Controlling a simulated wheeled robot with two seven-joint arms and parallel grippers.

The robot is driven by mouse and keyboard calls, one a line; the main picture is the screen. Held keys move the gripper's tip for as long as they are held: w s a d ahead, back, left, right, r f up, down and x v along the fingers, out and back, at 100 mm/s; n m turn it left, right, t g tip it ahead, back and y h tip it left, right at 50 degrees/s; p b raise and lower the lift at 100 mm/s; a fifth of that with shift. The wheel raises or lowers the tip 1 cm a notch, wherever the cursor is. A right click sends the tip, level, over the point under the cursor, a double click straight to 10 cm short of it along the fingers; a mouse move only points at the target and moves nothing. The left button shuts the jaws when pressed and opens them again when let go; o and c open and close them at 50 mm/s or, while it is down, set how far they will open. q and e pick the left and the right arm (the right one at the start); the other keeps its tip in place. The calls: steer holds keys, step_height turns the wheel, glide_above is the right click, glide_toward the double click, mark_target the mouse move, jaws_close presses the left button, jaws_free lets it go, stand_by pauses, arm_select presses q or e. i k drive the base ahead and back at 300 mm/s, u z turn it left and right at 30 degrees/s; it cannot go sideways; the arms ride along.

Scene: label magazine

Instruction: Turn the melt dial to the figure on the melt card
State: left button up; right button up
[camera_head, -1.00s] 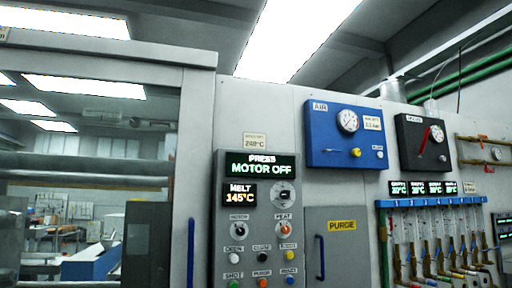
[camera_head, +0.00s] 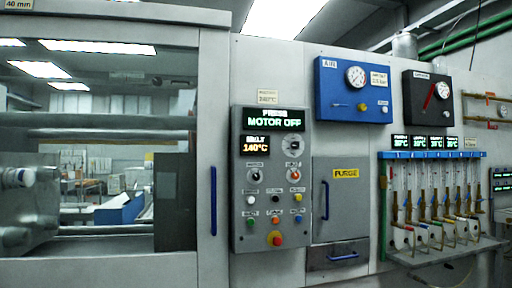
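The grey press control panel (camera_head: 271,215) is upright on the machine front, near the middle of the view. Its top display (camera_head: 274,119) reads "PRESS MOTOR OFF". The melt display (camera_head: 256,146) below reads 140°C in orange. A round dial (camera_head: 293,145) sits right of the melt display; its marks are too small to read. A small cream card (camera_head: 267,97) is fixed above the panel; its figure looks like 240°C but is blurred. Neither of my grippers is in view, and nothing touches the panel.
A red button (camera_head: 275,239) sits low on the panel, below several coloured buttons. A purge door (camera_head: 340,200) with a blue handle is to the right. A blue air box (camera_head: 353,92) is above it. A glass window (camera_head: 100,130) fills the left.

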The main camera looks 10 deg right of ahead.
mark_target(295, 145)
steer(key=u, duration=0.5)
steer(key=i, duration=1.5)
steer(key=u, duration=0.05)
